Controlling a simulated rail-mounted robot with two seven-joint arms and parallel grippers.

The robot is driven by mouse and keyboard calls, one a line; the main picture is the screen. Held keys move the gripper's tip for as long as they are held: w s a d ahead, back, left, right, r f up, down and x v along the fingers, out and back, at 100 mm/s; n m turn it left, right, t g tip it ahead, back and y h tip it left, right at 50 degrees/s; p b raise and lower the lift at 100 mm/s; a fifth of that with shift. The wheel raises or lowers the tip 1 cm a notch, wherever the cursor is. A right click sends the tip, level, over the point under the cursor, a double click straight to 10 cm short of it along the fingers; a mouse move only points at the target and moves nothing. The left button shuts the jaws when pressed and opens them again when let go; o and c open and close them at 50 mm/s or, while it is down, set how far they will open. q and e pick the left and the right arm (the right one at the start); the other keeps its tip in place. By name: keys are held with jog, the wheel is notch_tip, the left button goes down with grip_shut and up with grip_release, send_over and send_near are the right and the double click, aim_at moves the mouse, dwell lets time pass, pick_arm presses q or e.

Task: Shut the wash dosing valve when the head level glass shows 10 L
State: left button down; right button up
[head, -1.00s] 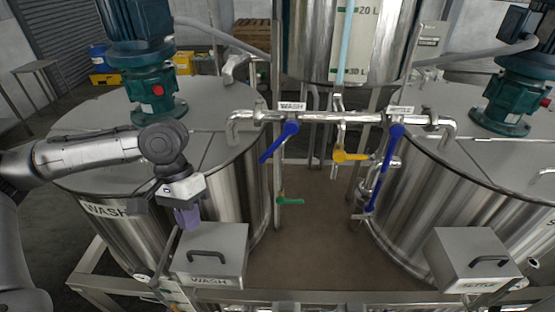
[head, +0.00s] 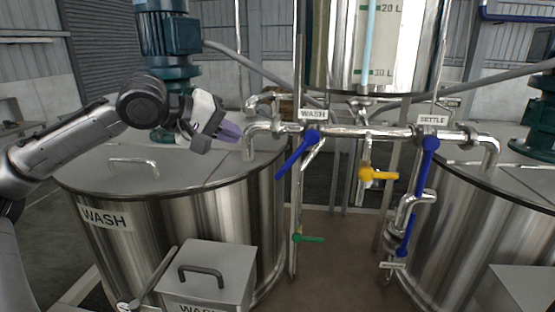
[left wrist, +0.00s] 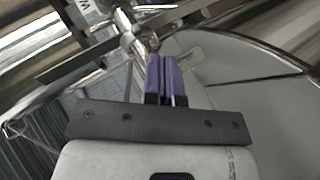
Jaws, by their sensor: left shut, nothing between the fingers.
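The wash dosing valve has a blue lever (head: 296,156) under the WASH label (head: 313,114) on the horizontal pipe. Its lever slants down to the left from the pipe. The head level glass (head: 372,35) is a light-blue tube on the upper tank, beside the 20 L and 30 L marks. Its upper part and the 10 L mark are out of view, so I cannot tell the level. My left gripper (head: 232,132) is shut and empty, with purple fingers, left of the wash lever and apart from it. The left wrist view shows the fingers together (left wrist: 167,78). My right gripper is not in view.
The settle valve's blue lever (head: 426,168) hangs nearly straight down. A yellow lever (head: 379,175) and a green lever (head: 309,239) are nearby. The wash tank (head: 200,228) stands below my left arm, with a grey WASH box (head: 222,265) before it.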

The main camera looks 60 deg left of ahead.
aim_at(292, 160)
pick_arm(q)
jog(key=w+d+f+p, duration=0.2)
jog(key=w+f, duration=0.4)
jog(key=w, duration=0.2)
jog(key=shift+w+d, duration=0.2)
jog(key=shift+w, duration=0.2)
jog(key=shift+f, duration=0.15)
